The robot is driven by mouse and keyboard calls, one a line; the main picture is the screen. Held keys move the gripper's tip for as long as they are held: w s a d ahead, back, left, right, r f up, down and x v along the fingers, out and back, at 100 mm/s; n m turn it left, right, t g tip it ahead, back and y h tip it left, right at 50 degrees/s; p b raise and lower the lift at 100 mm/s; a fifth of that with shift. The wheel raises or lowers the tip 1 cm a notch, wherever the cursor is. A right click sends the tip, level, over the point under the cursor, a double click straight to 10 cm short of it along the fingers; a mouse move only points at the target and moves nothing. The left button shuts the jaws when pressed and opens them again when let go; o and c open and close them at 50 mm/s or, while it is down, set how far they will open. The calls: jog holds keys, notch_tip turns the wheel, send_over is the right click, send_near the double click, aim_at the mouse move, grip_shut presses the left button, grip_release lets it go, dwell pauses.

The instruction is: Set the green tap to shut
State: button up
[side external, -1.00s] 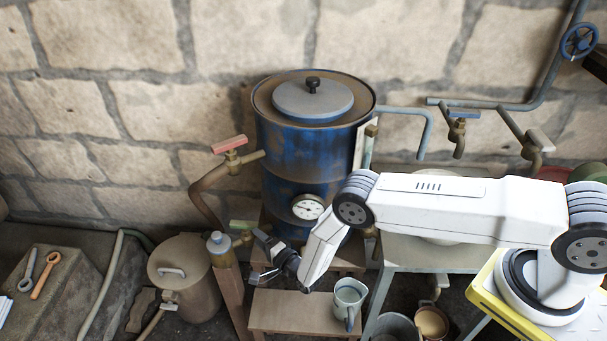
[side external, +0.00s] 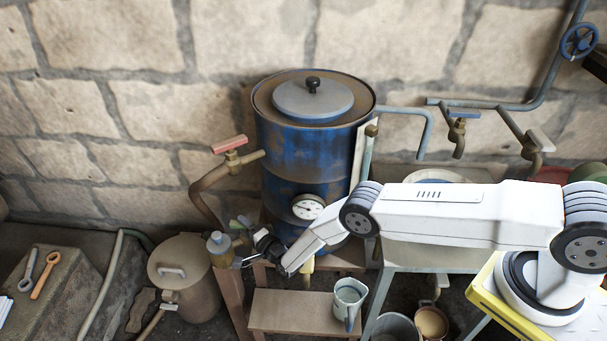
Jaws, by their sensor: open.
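The green tap (side external: 235,224) is low on the left side of the blue drum (side external: 290,165). Only a small part of its green handle shows; my gripper covers the rest. My gripper (side external: 243,243) is open, with one dark finger up by the green handle and the other lower, near the grey-capped bottle. I cannot tell whether a finger touches the handle, or how the handle is now turned.
A bottle with a grey-blue cap (side external: 218,243) stands close left of my gripper. A red-handled tap (side external: 229,146) is above. A pressure gauge (side external: 307,207) is on the drum. A jug (side external: 349,297) stands on the low bench (side external: 285,311).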

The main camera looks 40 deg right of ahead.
jog(key=shift+w, duration=0.1)
grip_shut()
jog(key=shift+a+r+m+h, duration=0.1)
jog(key=shift+m+h, duration=0.6)
jog(key=shift+h, duration=0.4)
jog(key=shift+w+m+h, duration=0.15)
jog(key=shift+m+h, duration=0.95)
jog(key=shift+h, duration=0.6)
jog(key=shift+m+g+h, duration=0.4)
jog(key=shift+m+h, duration=0.1)
jog(key=shift+h, duration=0.2)
grip_release()
